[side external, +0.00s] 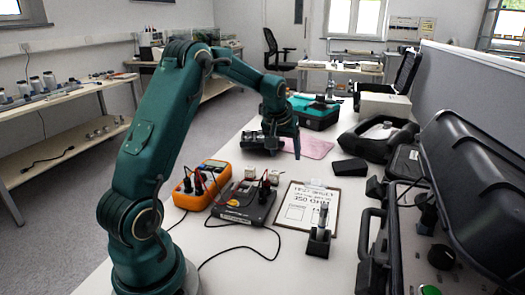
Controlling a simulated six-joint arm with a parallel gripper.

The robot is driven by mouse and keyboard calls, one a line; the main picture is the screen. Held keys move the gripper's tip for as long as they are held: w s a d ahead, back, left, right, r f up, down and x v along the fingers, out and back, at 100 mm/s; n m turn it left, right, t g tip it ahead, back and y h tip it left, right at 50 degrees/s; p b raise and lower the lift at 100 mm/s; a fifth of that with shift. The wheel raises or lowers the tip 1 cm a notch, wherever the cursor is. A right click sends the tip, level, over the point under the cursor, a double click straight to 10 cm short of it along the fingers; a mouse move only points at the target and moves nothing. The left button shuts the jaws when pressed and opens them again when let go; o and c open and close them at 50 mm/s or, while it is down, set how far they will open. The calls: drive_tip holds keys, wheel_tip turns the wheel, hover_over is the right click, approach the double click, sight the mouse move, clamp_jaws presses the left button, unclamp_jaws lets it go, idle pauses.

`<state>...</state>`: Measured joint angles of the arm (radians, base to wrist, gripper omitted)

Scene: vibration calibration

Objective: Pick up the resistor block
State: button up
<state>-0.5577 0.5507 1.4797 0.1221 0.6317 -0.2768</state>
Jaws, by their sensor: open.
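My gripper (284,147) is at the end of my green arm, low over the far middle of the table, by a pink mat (315,147). It is open, and I see nothing between its fingers. I cannot tell for certain which thing is the resistor block. Two small pale blocks (273,177) sit by a dark box with leads (244,202), nearer than my gripper and apart from it. A small black holder (319,243) with an upright silver-and-black piece stands at the near edge of a clipboard (308,207).
An orange multimeter (201,185) with cables lies left of the dark box. Large black open cases (475,185) line the right side. A green case (316,112) and a black case (380,137) stand behind. Bare table shows at the front.

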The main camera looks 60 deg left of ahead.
sight(274, 172)
drive_tip(key=shift+n+g, duration=0.4)
drive_tip(key=shift+g, duration=0.2)
drive_tip(key=a+f, duration=0.1)
drive_tip(key=s+f, duration=0.1)
drive_tip(key=f, duration=0.1)
drive_tip(key=s+a+f, duration=0.1)
drive_tip(key=shift+a+f, duration=0.3)
drive_tip(key=shift+f, duration=0.1)
drive_tip(key=shift+x, duration=2.3)
clamp_jaws()
